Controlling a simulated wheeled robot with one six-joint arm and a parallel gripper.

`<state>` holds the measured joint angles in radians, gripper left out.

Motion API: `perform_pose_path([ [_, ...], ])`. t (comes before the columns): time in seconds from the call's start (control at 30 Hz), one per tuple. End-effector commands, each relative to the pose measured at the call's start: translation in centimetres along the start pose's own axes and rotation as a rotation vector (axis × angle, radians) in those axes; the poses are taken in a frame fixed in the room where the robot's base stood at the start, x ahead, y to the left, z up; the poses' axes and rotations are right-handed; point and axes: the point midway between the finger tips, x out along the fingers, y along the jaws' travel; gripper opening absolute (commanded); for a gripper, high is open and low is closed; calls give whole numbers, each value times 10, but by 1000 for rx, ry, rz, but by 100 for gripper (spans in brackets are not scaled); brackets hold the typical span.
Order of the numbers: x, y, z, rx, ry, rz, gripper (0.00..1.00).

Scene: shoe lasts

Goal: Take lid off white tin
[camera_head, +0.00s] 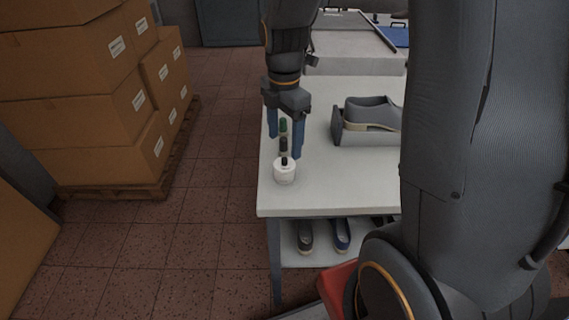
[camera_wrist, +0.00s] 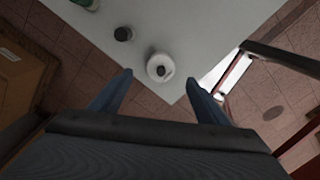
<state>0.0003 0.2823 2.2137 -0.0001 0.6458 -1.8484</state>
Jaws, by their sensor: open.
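The white tin (camera_head: 284,174) stands upright near the front left corner of the table, with a dark knob on its lid (camera_head: 284,161). My gripper (camera_head: 285,146) is open and empty, with blue fingers pointing down, above the table and behind the tin in the head view. In the wrist view the fingers (camera_wrist: 161,95) are spread wide, and the tin lies between their lines, beyond the tips. The seam under the lid is too small to tell.
A dark-capped container (camera_head: 283,145) and a green-capped one (camera_head: 283,126) stand behind the tin, close to my fingers. A grey tray (camera_head: 366,138) holding a grey shoe (camera_head: 372,113) stands to the right. The table's front edge (camera_head: 330,214) is bare.

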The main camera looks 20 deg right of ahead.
Motion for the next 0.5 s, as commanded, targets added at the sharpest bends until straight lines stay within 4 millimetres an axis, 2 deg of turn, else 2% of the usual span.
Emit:
perform_pose_path([
  [0.27,23,-3,-3,1,1,-5,69],
  [0.5,51,-4,-5,2,1,-3,69],
])
